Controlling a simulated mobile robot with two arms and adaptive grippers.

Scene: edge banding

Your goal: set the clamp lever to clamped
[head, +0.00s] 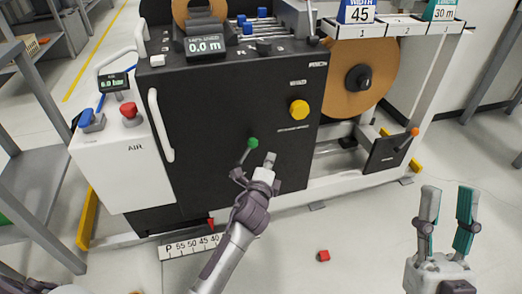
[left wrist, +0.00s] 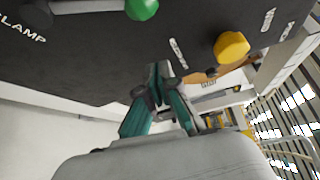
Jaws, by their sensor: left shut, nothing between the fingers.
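The clamp lever has a green knob (head: 252,143) on the lower front of the black machine panel. In the left wrist view the green knob (left wrist: 141,8) sits at the top edge, with its grey shaft running left above the word CLAMP. My left gripper (head: 270,158) is shut and empty, just right of and slightly below the knob in the head view. In the left wrist view its fingertips (left wrist: 160,70) are below the knob, apart from it. Part of the lever is hidden behind my left arm in the head view. My right gripper (head: 448,192) is open and empty over the floor.
A yellow knob (head: 299,110) sticks out of the panel above and right of the clamp lever. A white handle (head: 160,125) stands on the panel's left. An orange-tipped lever (head: 413,132) is at the right. A red block (head: 323,256) lies on the floor.

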